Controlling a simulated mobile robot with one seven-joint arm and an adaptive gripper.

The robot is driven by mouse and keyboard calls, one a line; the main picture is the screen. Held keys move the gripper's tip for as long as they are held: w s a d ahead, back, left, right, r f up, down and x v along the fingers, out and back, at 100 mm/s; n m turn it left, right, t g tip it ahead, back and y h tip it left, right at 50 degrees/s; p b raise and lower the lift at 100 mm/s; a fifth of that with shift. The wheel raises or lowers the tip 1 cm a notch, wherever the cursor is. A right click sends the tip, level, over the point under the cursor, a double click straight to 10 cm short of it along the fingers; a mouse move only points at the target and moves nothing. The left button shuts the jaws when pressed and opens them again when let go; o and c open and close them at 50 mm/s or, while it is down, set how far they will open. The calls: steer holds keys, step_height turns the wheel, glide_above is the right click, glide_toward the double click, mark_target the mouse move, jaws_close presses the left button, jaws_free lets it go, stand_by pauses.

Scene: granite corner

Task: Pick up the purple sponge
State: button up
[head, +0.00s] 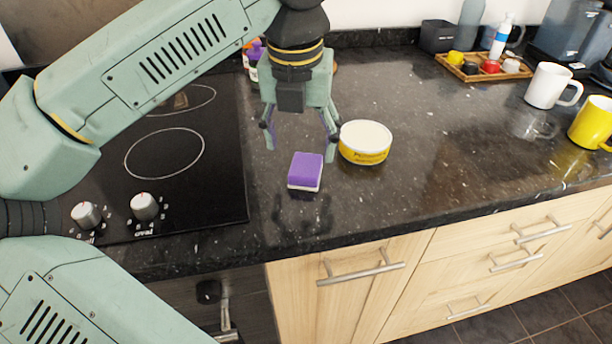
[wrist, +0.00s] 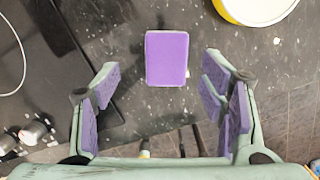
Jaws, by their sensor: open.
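The purple sponge (head: 306,171) has a purple top and a pale lower layer. It lies flat on the dark granite worktop, between the hob and a yellow-and-white tub. In the wrist view the sponge (wrist: 167,58) sits ahead of the fingers, a little above the middle of the picture. My gripper (head: 301,143) is open and empty, pointing down above the worktop. In the wrist view my gripper (wrist: 162,88) has its purple-padded fingers spread wide to the left and right, with the sponge lying beyond the gap and apart from them.
The white-lidded yellow tub (head: 365,142) stands close right of the sponge. The black hob (head: 180,160) with knobs is to the left. A white mug (head: 550,86), a yellow mug (head: 592,122) and a wooden tray (head: 484,68) are farther right. The worktop's front edge is near the sponge.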

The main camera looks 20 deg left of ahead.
mark_target(306, 165)
steer(key=f+b, duration=0.1)
steer(key=f, duration=0.2)
steer(key=f+b, duration=0.1)
steer(key=f, duration=0.1)
steer(key=shift+w+d+b, duration=0.15)
steer(key=shift+d+b, duration=0.15)
steer(key=shift+d, duration=0.05)
steer(key=shift+r, duration=0.1)
steer(key=shift+c, duration=0.6)
steer(key=c, duration=0.9)
steer(key=shift+r, duration=0.15)
steer(key=shift+r, duration=0.55)
step_height(306, 165, up, 2)
steer(key=shift+r+b, duration=0.1)
steer(key=shift+b, duration=0.4)
steer(key=s+b, duration=0.1)
steer(key=s, duration=0.4)
steer(key=s+a+r+b, duration=0.1)
steer(key=s, duration=0.4)
steer(key=s+a+b, duration=0.1)
steer(key=s, duration=0.5)
steer(key=shift+r, duration=0.2)
